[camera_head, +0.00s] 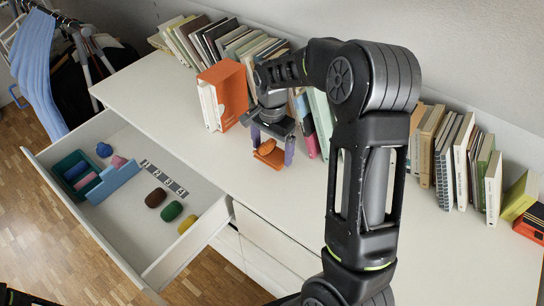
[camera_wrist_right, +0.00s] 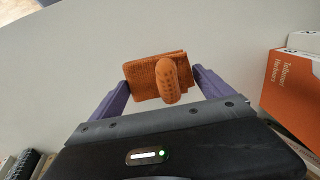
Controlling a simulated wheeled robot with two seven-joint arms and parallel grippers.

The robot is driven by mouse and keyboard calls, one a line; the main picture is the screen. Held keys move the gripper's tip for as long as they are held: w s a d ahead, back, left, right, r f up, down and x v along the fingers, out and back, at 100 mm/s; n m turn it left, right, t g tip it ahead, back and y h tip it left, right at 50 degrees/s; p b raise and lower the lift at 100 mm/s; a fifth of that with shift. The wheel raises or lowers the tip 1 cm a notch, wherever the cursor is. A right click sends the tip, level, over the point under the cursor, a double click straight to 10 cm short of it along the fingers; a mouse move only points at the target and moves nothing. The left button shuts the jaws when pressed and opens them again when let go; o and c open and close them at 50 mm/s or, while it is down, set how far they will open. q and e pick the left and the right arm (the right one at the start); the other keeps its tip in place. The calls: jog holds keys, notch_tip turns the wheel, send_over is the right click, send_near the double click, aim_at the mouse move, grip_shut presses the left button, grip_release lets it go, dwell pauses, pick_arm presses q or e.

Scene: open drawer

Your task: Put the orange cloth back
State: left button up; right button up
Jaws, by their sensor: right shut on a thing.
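The orange cloth (camera_head: 268,153) is a small folded piece with a rounded lump on top. It is at my right gripper (camera_head: 272,150), over the white dresser top, beside the orange and white box files. In the right wrist view the cloth (camera_wrist_right: 140,80) sits between the two purple fingers of my right gripper (camera_wrist_right: 160,88), which are shut on it. I cannot tell whether it touches the top. The open drawer (camera_head: 120,215) sticks out at the left, holding several small coloured rolled or bundled things and a numbered strip (camera_head: 165,180). My left gripper is not in view.
Box files (camera_head: 230,90) stand just left of the gripper, with books (camera_head: 185,40) behind. More books (camera_head: 445,150) stand at the right. A clothes rack stands at far left.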

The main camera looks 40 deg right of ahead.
aim_at(272, 151)
jog(key=shift+f, duration=1.85)
jog(key=shift+f, duration=0.1)
jog(key=o, duration=1.2)
notch_tip(272, 151, up, 12)
jog(key=shift+r, duration=0.15)
